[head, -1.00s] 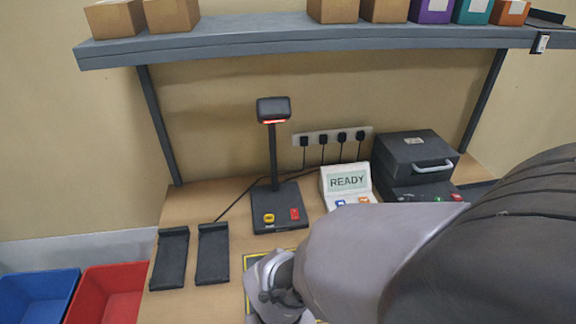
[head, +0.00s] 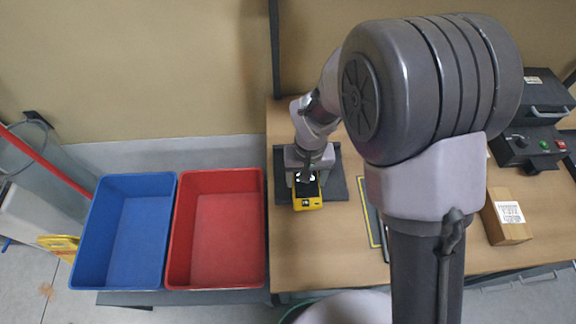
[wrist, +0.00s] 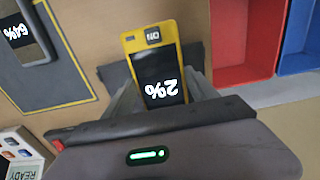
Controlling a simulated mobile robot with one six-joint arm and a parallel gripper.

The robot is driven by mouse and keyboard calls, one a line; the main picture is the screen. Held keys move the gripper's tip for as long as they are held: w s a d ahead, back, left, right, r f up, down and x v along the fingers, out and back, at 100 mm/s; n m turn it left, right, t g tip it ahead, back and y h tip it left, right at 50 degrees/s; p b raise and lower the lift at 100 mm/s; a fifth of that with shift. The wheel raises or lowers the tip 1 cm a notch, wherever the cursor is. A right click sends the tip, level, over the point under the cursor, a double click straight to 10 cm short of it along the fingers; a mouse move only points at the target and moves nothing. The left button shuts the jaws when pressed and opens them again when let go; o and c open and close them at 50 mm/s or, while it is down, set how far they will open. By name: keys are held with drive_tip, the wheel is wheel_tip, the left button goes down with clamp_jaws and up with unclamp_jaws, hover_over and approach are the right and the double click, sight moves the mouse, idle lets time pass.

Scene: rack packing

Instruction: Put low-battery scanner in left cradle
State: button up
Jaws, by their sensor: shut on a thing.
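A yellow scanner with a dark screen (head: 308,203) is in my gripper (head: 307,178), over the area of the two dark cradles at the table's left end. In the wrist view the scanner (wrist: 154,46) reads 2% and lies between the fingers of my gripper (wrist: 162,92). The left cradle (head: 282,185) and right cradle (head: 340,182) show in the head view on either side of the gripper, partly hidden. I cannot tell whether the scanner touches or sits in a cradle. Another scanner (wrist: 22,32), reading 64%, lies on a yellow-bordered mat.
A red bin (head: 215,235) and a blue bin (head: 128,235) stand left of the table. A labelled cardboard box (head: 503,222) and a dark device (head: 530,140) are at the right. A READY display (wrist: 20,155) shows in the wrist view. My arm covers the table's middle.

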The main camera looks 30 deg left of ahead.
drive_tip(key=w+a, duration=0.1)
drive_tip(key=a, duration=0.1)
drive_tip(key=w+a, duration=0.1)
drive_tip(key=a, duration=0.1)
drive_tip(key=w+a+f, duration=0.1)
drive_tip(key=a, duration=0.1)
drive_tip(key=shift+a, duration=0.15)
drive_tip(key=shift+f+b, duration=0.9)
drive_tip(key=shift+f, duration=0.8)
drive_tip(key=o, duration=1.7)
